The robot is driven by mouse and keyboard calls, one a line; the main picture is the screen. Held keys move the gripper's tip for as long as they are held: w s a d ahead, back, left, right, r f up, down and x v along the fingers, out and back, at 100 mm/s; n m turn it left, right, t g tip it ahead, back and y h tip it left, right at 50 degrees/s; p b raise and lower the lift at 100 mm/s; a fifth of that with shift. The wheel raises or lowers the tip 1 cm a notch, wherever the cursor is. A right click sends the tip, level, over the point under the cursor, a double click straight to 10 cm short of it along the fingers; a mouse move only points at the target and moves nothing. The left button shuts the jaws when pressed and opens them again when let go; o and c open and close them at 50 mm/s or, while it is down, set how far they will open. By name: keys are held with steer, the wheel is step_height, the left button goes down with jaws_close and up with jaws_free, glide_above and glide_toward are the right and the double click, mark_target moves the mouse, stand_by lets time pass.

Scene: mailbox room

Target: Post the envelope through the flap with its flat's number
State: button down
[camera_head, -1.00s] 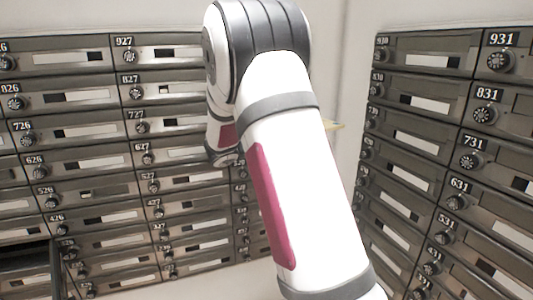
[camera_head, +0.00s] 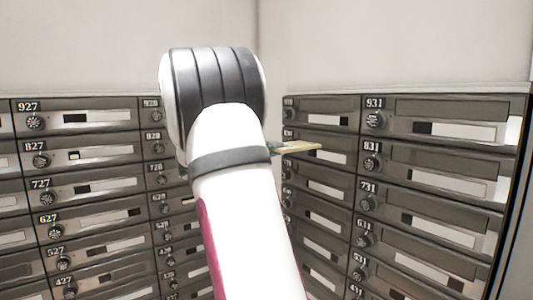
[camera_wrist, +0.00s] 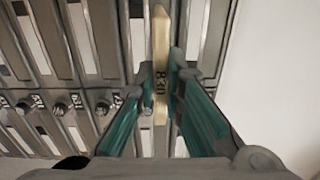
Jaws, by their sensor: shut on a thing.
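The envelope (camera_head: 297,147) is a thin tan piece seen nearly edge-on beside my arm in the head view. In the wrist view the envelope (camera_wrist: 161,40) stands between my fingers, with the number 830 on it. My gripper (camera_wrist: 160,85) is shut on it. The envelope overlaps this column in the picture. I cannot tell whether it touches a flap.
Mailbox 931 (camera_head: 450,108) and mailbox 831 (camera_head: 440,152) are at the right. The left wall holds mailbox 927 (camera_head: 100,102) and several others, partly hidden by my arm. Plain wall is above both banks.

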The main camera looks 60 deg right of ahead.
mark_target(294, 144)
steer(key=shift+b+x, duration=0.45)
steer(key=shift+x, duration=1.7)
steer(key=shift+p+x, duration=0.4)
steer(key=shift+x, duration=0.45)
steer(key=shift+p+x, duration=0.35)
steer(key=shift+x, duration=0.9)
steer(key=x, duration=1)
steer(key=shift+p, duration=0.45)
steer(key=c, duration=1.6)
jaws_free()
steer(key=shift+s, duration=0.15)
steer(key=shift+s+d, duration=0.1)
steer(key=shift+s, duration=0.05)
